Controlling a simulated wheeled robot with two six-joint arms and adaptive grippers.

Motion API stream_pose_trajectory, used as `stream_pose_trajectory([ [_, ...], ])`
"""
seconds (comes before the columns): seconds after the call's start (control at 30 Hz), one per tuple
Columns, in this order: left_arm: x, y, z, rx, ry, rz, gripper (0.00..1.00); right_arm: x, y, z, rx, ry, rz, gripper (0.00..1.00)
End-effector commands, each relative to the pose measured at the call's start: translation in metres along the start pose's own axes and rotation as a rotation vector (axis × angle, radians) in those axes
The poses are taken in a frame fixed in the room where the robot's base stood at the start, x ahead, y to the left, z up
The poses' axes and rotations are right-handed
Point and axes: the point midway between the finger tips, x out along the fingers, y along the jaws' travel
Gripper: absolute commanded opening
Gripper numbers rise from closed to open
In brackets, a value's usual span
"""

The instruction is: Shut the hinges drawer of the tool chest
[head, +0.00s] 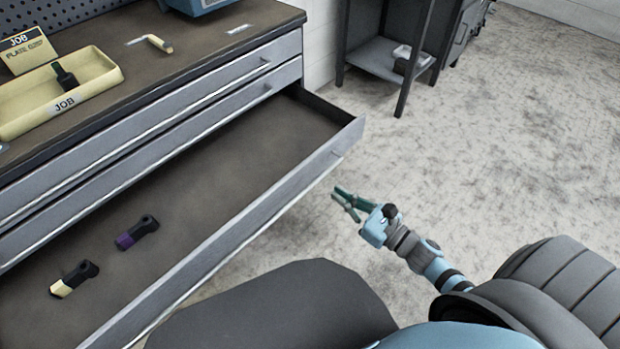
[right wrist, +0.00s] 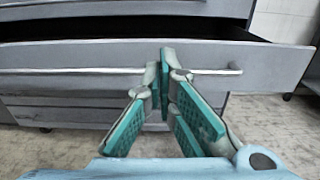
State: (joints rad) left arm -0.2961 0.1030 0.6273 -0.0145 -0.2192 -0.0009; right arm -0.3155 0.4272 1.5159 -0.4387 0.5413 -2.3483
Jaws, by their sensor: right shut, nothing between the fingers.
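A wide grey drawer (head: 270,205) of the tool chest (head: 60,185) is pulled out, below two shut drawers. No hinges label is readable on it. A purple-and-black part (head: 138,232) and a cream-and-black part (head: 74,279) lie inside it. My right gripper (head: 347,203) is shut and empty, just outside the drawer front near its far right end. In the right wrist view, its fingertips (right wrist: 165,60) point at the drawer front (right wrist: 60,90) and overlap its long bar handle (right wrist: 80,71). I cannot tell whether they touch. My left gripper is not in view.
A yellow tray (head: 100,80) holding a dark part, a JOB plate (head: 28,50) and a small yellow part (head: 159,43) are on the chest top. A dark stand (head: 385,62) is at the back. The floor (head: 500,140) at right is clear.

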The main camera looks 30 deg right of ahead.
Motion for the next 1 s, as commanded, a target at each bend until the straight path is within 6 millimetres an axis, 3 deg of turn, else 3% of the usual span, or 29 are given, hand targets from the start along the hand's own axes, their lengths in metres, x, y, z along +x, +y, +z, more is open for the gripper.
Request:
stream_pose_trajectory([
  [0.3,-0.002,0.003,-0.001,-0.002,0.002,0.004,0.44,0.07,-0.001,0.001,0.004,0.0,-0.004,0.0],
  [0.5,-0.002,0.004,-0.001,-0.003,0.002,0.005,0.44,0.097,-0.001,-0.001,0.005,0.002,-0.004,0.0],
  [1.0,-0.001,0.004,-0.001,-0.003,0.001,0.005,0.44,0.104,-0.001,-0.001,0.005,0.003,-0.004,0.0],
])
